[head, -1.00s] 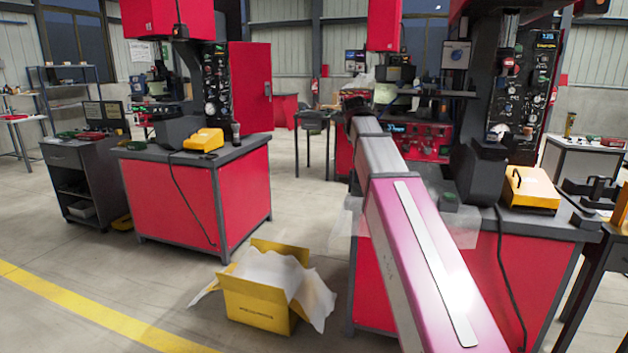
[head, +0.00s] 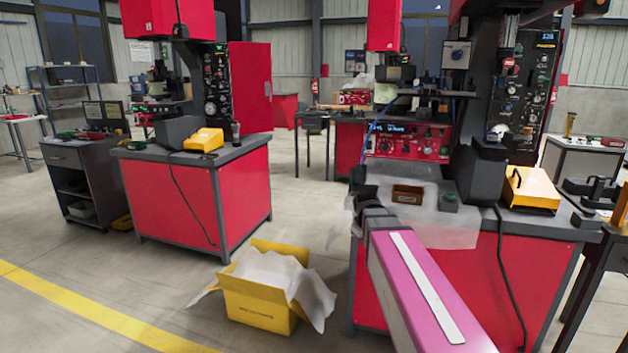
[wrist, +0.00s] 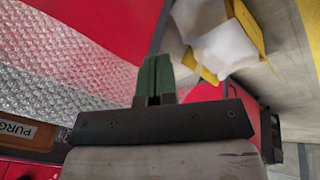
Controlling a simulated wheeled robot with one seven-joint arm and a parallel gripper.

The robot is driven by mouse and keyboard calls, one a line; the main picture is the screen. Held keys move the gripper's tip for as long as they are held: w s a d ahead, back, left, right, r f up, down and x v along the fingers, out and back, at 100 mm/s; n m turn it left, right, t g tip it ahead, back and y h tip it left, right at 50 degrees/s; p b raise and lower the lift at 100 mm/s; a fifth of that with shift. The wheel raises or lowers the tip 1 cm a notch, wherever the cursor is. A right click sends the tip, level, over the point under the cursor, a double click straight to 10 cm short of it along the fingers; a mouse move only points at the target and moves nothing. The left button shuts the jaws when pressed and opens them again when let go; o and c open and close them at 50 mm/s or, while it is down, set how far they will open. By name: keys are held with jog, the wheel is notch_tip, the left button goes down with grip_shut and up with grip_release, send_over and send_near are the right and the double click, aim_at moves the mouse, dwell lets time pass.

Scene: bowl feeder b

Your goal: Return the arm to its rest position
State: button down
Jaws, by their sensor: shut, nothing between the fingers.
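My gripper (wrist: 156,78) shows in the wrist view with its green fingers together and nothing between them. It is near the left front edge of the right red bench (head: 480,270), beside a sheet of bubble wrap (wrist: 60,75) that drapes over the bench. In the head view my pink arm reaches in from the lower right, and its dark far end is at the bench's left corner. The fingers are not clear there.
A brown bin (head: 407,194) marked "PURG" in the wrist view stands on the bubble wrap (head: 440,232). A yellow carton (head: 258,308) with white lining stands on the floor to the left. A yellow pedal (head: 531,190) sits on the bench at right.

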jog(key=s+f+m+g+y, duration=0.1)
jog(key=s+f+m+g, duration=0.2)
jog(key=s+f, duration=1.3)
jog(key=m, duration=0.3)
jog(key=shift+s+d+f+g, duration=0.15)
jog(key=shift+s+d+g, duration=0.05)
jog(key=shift+d+g, duration=0.1)
